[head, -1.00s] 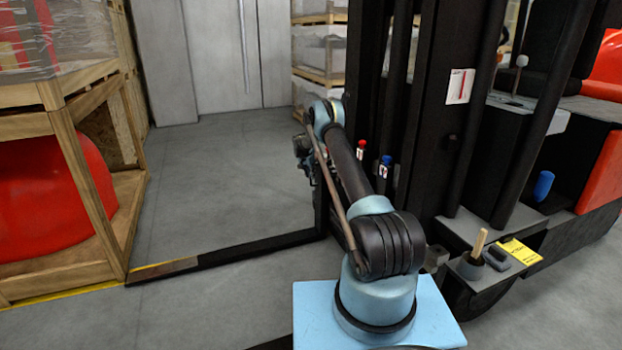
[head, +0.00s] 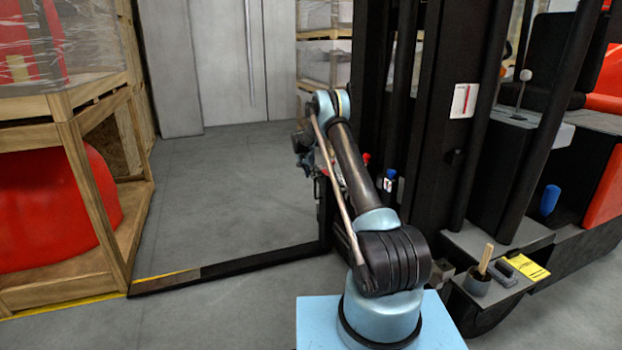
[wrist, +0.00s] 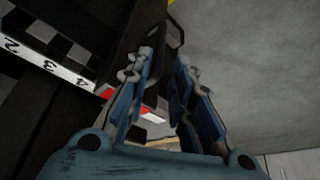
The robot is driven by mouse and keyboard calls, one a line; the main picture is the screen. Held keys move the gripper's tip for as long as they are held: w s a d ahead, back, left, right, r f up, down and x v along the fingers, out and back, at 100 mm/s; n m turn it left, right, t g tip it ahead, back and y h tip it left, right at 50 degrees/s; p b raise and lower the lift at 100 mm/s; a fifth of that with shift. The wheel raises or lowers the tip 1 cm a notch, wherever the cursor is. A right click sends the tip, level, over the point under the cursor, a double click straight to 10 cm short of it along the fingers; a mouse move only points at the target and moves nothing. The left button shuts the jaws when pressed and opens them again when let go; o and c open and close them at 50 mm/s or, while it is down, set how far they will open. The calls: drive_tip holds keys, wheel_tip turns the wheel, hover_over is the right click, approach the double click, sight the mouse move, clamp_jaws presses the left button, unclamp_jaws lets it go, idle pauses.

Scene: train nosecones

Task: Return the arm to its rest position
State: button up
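My arm (head: 352,165) rises from its light blue base in the head view, bent at the top joint. My gripper (head: 318,165) hangs on the far side of the arm, beside the forklift mast, and its fingers are mostly hidden there. In the wrist view my gripper (wrist: 165,75) shows two blue-grey fingers standing apart with a gap between them. I see nothing clearly held. A red and white patch shows behind the fingers.
The forklift mast (head: 435,130) stands close on the right, with a blue-capped bottle (head: 388,180) and a partly hidden red cap (head: 366,158). A fork (head: 240,267) lies low ahead. A wooden crate (head: 75,170) stands left. Grey floor (head: 220,190) between is clear.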

drive_tip(key=s+d+r+n+y, duration=0.1)
drive_tip(key=s+d+r, duration=0.3)
drive_tip(key=s+r, duration=0.85)
drive_tip(key=s+d+r+n, duration=0.2)
drive_tip(key=s+d+r, duration=0.1)
drive_tip(key=s+r, duration=0.95)
drive_tip(key=s+d+r+n, duration=0.15)
drive_tip(key=s+r, duration=0.25)
drive_tip(key=s, duration=0.7)
drive_tip(key=s+d+r, duration=0.2)
drive_tip(key=s+r, duration=0.1)
drive_tip(key=s, duration=0.7)
drive_tip(key=s+f+n, duration=0.1)
drive_tip(key=s+f, duration=0.3)
drive_tip(key=s, duration=0.7)
drive_tip(key=s+d+f+n+y, duration=0.1)
drive_tip(key=s+f, duration=0.4)
drive_tip(key=s, duration=0.6)
drive_tip(key=s+f+n+g, duration=0.1)
drive_tip(key=s+f, duration=0.4)
drive_tip(key=s, duration=0.6)
drive_tip(key=shift+s+d+f+y, duration=0.2)
drive_tip(key=shift+s+d+y, duration=0.1)
drive_tip(key=shift+s+y, duration=0.1)
